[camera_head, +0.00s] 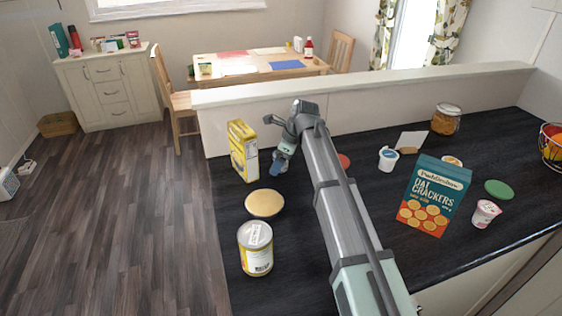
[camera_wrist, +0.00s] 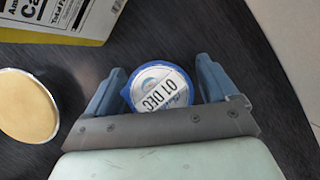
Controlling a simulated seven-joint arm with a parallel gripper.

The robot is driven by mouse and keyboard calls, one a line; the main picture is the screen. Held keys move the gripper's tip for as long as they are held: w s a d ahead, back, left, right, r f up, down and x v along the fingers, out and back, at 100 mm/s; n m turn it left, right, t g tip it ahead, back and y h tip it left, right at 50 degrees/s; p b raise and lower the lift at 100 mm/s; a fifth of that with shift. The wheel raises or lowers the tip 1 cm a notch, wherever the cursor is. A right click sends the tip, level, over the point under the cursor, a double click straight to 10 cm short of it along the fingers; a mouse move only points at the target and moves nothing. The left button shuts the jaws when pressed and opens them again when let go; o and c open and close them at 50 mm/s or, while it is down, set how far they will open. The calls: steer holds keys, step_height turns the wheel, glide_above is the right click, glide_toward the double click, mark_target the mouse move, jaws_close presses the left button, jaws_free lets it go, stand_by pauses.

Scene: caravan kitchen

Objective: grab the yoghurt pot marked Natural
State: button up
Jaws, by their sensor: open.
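A pot with a blue-rimmed round lid (camera_wrist: 162,86), printed "01 DEC", shows from above in the wrist view. It lies between the two blue fingers of my open gripper (camera_wrist: 160,72). No clear grip on it shows, and the word Natural cannot be read. In the head view my gripper (camera_head: 281,160) is low over the dark worktop, right of a yellow box, and mostly hides what is between its fingers. Another white pot with blue on its lid (camera_head: 388,158) stands to the right of my arm. A pink and white pot (camera_head: 486,213) stands at the far right.
The yellow box (camera_head: 243,150) stands close left of my gripper. A tan disc (camera_head: 264,203) and a tin (camera_head: 255,250) are nearer. An oat crackers box (camera_head: 432,195), green disc (camera_head: 498,190) and jar (camera_head: 446,119) are right. A raised ledge (camera_head: 400,83) runs behind.

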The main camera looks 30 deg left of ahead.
steer(key=shift+c, duration=0.4)
steer(key=shift+r, duration=0.1)
steer(key=c, duration=1.1)
